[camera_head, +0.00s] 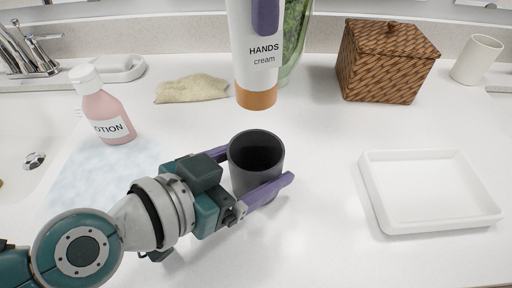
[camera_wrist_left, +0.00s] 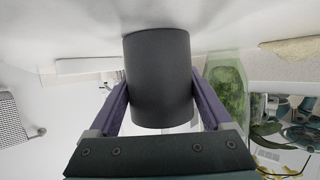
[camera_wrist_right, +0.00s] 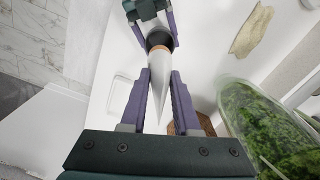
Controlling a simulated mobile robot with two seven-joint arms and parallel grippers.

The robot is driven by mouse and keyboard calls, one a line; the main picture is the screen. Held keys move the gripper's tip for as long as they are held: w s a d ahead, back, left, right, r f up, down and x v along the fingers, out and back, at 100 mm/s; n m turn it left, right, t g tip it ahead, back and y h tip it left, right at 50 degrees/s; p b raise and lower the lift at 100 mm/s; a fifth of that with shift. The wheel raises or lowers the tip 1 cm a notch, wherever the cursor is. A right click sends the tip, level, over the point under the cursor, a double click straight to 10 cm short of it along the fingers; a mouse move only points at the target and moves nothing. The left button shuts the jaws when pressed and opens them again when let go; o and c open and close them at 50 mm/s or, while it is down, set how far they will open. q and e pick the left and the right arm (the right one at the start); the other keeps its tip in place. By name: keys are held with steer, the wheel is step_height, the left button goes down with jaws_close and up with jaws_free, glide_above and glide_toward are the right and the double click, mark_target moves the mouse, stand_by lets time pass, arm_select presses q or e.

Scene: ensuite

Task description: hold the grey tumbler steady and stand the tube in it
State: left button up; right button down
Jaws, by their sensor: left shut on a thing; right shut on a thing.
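The dark grey tumbler (camera_head: 243,178) stands upright on the white counter, its mouth open upward. My left gripper (camera_head: 258,168) is shut on it, one purple finger on each side; the left wrist view shows the tumbler (camera_wrist_left: 158,80) between both fingers. The white hand cream tube (camera_head: 256,72) is held upright, orange-brown cap down, above and beyond the tumbler in the head view. My right gripper (camera_head: 265,15) is shut on its upper part; only one finger shows there. In the right wrist view the tube (camera_wrist_right: 158,85) points cap-first toward the tumbler's mouth (camera_wrist_right: 160,38).
A pink lotion bottle (camera_head: 106,115) and a folded beige cloth (camera_head: 191,89) are at the left. A green-filled glass vessel (camera_head: 293,45) stands behind the tube. A woven box (camera_head: 386,62), a white cup (camera_head: 477,60) and an empty white tray (camera_head: 428,190) are at the right.

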mark_target(256, 90)
steer(key=shift+f, duration=4.7)
steer(key=c, duration=0.6)
jaws_free()
steer(key=shift+o, duration=0.2)
steer(key=shift+r, duration=0.1)
step_height(256, 90, up, 12)
steer(key=shift+f, duration=0.1)
arm_select(q)
steer(key=o, duration=1.4)
steer(key=shift+c, duration=0.2)
